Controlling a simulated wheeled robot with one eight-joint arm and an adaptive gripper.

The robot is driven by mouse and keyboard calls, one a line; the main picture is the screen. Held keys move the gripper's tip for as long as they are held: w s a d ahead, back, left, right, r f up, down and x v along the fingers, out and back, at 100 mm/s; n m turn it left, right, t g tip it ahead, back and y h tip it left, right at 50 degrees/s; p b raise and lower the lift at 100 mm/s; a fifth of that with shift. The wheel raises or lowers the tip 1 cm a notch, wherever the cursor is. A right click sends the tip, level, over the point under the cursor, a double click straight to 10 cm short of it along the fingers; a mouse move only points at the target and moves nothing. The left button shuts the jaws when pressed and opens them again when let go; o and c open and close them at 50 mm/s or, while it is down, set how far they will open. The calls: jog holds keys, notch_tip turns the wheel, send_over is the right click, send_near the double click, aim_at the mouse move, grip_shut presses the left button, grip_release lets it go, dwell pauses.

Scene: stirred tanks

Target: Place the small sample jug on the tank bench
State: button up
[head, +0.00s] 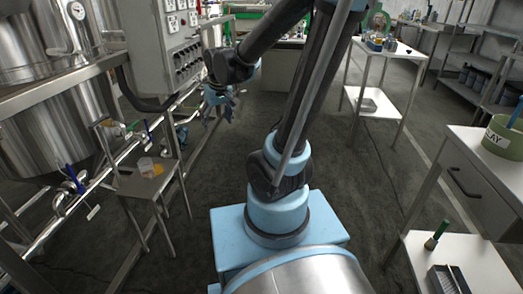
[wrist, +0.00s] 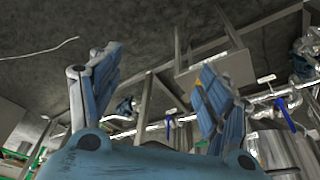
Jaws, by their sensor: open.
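My gripper (head: 221,101) hangs in the air left of the middle of the head view. It also shows in the wrist view (wrist: 158,78), with its two blue fingers spread wide and nothing between them. A small grey bench (head: 138,186) stands by the steel tanks at the left, apart from my gripper. A small clear vessel (head: 146,165) stands on it beside a flat orange-yellow item (head: 158,170). I cannot tell whether this vessel is the sample jug; no other jug can be made out clearly.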

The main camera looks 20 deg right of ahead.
jog(key=s+d+f+m, duration=0.1)
jog(key=s+d+m, duration=0.1)
jog(key=s+d, duration=0.4)
jog(key=s+d+f+m+h, duration=0.1)
jog(key=s+d+f, duration=0.1)
jog(key=s+d, duration=0.4)
jog(key=s, duration=0.5)
jog(key=shift+s+d+f+m+g, duration=0.3)
jog(key=shift+d+m+g, duration=0.05)
jog(key=shift+m+g, duration=0.05)
jog(key=shift+o, duration=0.6)
jog(key=shift+s+d+f, duration=0.1)
jog(key=shift+s+f, duration=0.1)
jog(key=shift+s, duration=0.15)
